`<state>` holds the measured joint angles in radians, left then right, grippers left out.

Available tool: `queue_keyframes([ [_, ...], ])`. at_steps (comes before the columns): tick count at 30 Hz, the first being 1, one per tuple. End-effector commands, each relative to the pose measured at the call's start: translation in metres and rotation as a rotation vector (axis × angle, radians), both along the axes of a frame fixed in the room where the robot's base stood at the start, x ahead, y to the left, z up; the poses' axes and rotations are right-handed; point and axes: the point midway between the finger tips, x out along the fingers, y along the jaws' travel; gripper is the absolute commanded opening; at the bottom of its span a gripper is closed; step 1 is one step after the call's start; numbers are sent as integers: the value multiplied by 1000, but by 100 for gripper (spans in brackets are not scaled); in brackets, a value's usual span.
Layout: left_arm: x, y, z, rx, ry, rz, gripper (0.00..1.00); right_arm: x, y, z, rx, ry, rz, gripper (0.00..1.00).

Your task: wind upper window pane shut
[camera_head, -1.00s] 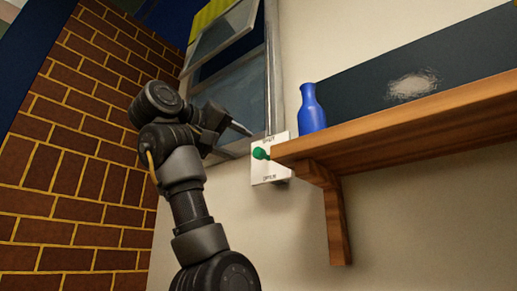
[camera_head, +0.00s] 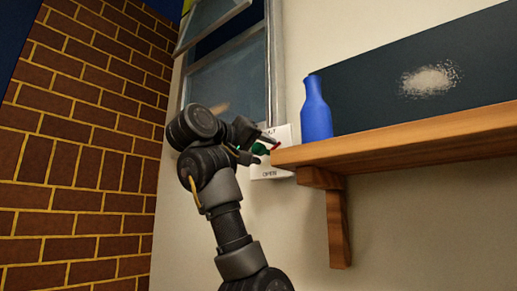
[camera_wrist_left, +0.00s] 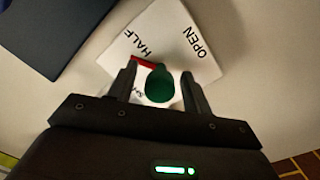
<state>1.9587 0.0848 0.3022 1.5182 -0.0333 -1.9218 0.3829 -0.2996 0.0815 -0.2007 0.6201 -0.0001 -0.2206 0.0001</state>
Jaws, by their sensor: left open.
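The upper window pane (camera_head: 212,24) is tilted out from its frame at the top of the head view. A green knob (camera_head: 258,149) sits on a white wall plate (camera_head: 270,172) below the window. My left gripper (camera_head: 264,146) is at the knob, partly hiding it and the plate. In the left wrist view the green knob (camera_wrist_left: 158,86) lies between the two open fingers; whether they touch it I cannot tell. The plate (camera_wrist_left: 180,38) there reads HALF and OPEN, with a third label mostly hidden. A red strip (camera_wrist_left: 143,60) shows beside one fingertip. My right gripper is not in view.
A wooden shelf (camera_head: 400,140) on a bracket (camera_head: 338,225) juts out just right of the plate. A blue vase (camera_head: 315,110) stands near its left end, before a dark board (camera_head: 400,85). A brick wall (camera_head: 80,150) is at left.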

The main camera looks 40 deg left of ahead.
Motion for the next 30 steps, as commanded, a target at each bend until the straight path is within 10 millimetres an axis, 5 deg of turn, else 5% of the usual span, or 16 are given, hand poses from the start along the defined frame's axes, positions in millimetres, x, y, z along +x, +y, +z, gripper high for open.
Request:
queue_keyframes([
  [11,0,0,0,0,0,0,7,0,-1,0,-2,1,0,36],
  [30,-1,0,-2,-264,-7,1,6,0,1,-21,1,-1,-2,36],
])
